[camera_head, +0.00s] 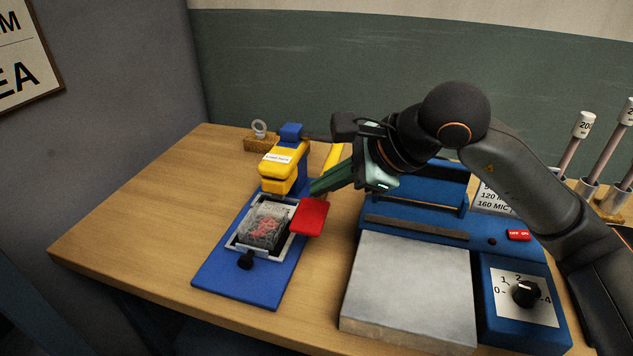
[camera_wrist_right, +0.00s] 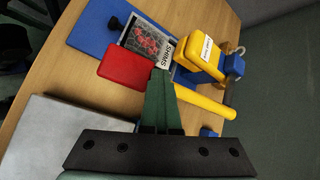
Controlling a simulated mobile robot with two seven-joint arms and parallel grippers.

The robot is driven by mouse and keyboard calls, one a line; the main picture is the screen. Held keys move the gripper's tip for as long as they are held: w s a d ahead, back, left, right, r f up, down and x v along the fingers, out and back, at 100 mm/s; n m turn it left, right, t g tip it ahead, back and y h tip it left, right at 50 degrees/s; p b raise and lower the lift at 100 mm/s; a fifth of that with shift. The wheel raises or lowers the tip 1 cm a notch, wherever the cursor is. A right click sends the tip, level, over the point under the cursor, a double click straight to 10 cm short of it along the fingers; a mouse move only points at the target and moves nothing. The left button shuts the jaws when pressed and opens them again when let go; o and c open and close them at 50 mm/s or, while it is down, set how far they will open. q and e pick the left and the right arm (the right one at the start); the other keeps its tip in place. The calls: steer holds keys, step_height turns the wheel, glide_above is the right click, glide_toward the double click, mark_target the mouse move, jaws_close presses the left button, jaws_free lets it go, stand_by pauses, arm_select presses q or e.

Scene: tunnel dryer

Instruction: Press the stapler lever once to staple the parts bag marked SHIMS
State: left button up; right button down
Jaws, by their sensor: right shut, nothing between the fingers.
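The stapler's yellow head (camera_head: 283,172) stands on a blue base (camera_head: 215,277). Its lever shows as a yellow bar (camera_head: 332,158) and a red pad (camera_head: 309,217); my right gripper hides the stretch between them. The parts bag (camera_head: 265,226) lies in a metal frame on the base, its top edge by the head; its SHIMS label shows in the right wrist view (camera_wrist_right: 165,58). My right gripper (camera_head: 316,188) is shut and empty, its fingertips just beside the red pad and right of the head. I cannot tell whether they touch the lever. My left gripper is out of view.
A blue machine with a grey plate (camera_head: 410,290) and a dial (camera_head: 525,293) stands close on the right. Labelled rods (camera_head: 577,140) stand at the far right. A wooden block with a ring (camera_head: 261,138) sits behind the stapler. The table's left side (camera_head: 150,210) is clear.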

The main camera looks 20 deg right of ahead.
steer(key=shift+s+a+f, duration=0.1)
steer(key=shift+s+f, duration=0.1)
steer(key=shift+r+p, duration=1.5)
steer(key=shift+r, duration=0.75)
steer(key=shift+w, duration=0.15)
steer(key=shift+r, duration=0.1)
steer(key=shift+w+r+p, duration=0.1)
steer(key=shift+r+p, duration=1.65)
steer(key=shift+r, duration=0.7)
